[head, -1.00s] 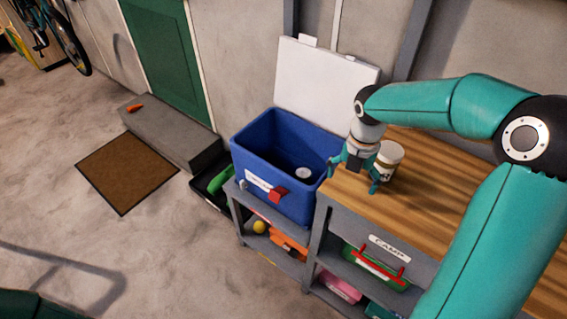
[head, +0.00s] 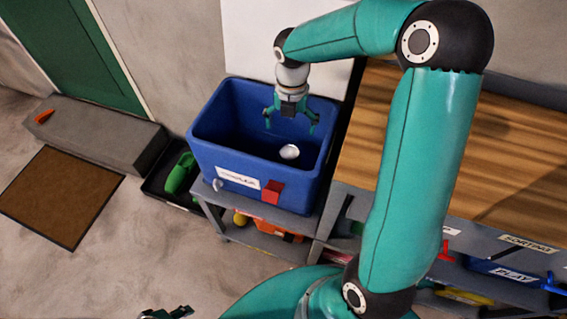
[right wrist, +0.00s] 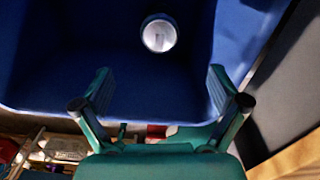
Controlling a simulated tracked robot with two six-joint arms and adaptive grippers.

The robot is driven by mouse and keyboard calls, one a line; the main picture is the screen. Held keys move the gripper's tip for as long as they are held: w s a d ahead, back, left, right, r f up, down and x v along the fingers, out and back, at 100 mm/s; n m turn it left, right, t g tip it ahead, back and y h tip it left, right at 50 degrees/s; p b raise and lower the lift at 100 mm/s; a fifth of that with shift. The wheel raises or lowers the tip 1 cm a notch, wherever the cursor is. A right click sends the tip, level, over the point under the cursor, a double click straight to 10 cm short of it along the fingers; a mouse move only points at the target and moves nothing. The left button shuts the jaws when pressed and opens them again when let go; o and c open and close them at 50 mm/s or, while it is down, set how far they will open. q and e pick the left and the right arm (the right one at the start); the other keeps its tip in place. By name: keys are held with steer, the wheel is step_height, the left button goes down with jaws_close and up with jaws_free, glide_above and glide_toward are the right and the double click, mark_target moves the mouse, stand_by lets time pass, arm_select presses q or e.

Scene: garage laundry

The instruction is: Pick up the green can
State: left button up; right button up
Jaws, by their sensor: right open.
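A round, pale can-like end (head: 289,151) shows inside the blue bin (head: 205,155), low down. In the right wrist view the same round end (right wrist: 159,35) faces me, with a pale rim; no green shows on it, so I cannot confirm its colour. My right gripper (head: 291,121) hangs over the bin with its fingers pointing down, open and empty. In the right wrist view its fingers (right wrist: 159,75) are spread apart, with the round end beyond them. A small dark part at the bottom edge of the head view looks like my left gripper (head: 167,313).
The bin walls surround the round end; a red tag (head: 272,191) is on its front. A wooden worktop (head: 362,125) stands to the right. A green item (head: 181,172) lies in a black tray to the left, near a grey step (head: 95,133).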

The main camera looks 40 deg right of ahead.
mark_target(289, 152)
step_height(289, 152, down, 10)
steer(key=shift+a+r+b, duration=0.1)
steer(key=shift+a+b, duration=0.05)
steer(key=shift+b, duration=0.4)
steer(key=shift+f+b, duration=0.4)
steer(key=shift+f, duration=2.3)
steer(key=c, duration=0.9)
